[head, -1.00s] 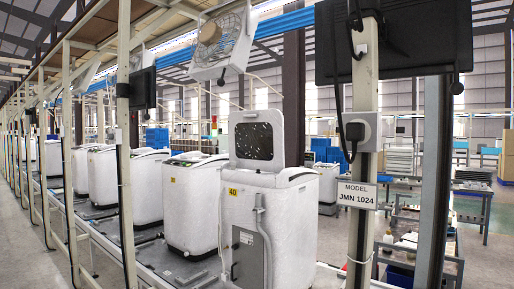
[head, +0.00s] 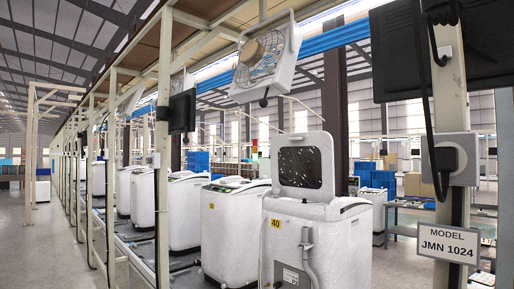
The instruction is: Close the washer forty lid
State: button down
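The washer marked with a yellow 40 label (head: 276,223) is a white top-loader (head: 342,252) right of the middle in the head view. Its lid (head: 302,165) stands open, about upright at the back of the top, with a dark speckled window. A grey hose runs down its front. The lower part of the washer is cut off by the frame's bottom edge. My gripper does not show in the head view.
More white washers (head: 230,220) stand in a row to the left. A post with a MODEL JMN 1024 sign (head: 448,243) stands close at the right. A fan (head: 265,58) hangs above. A thin frame post (head: 162,150) stands left. Open floor (head: 40,240) lies at the far left.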

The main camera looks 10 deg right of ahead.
aim_at(303, 164)
jog(key=u, duration=0.4)
jog(key=i, duration=0.75)
jog(key=u, duration=0.55)
jog(key=i, duration=2.2)
jog(key=z, duration=0.3)
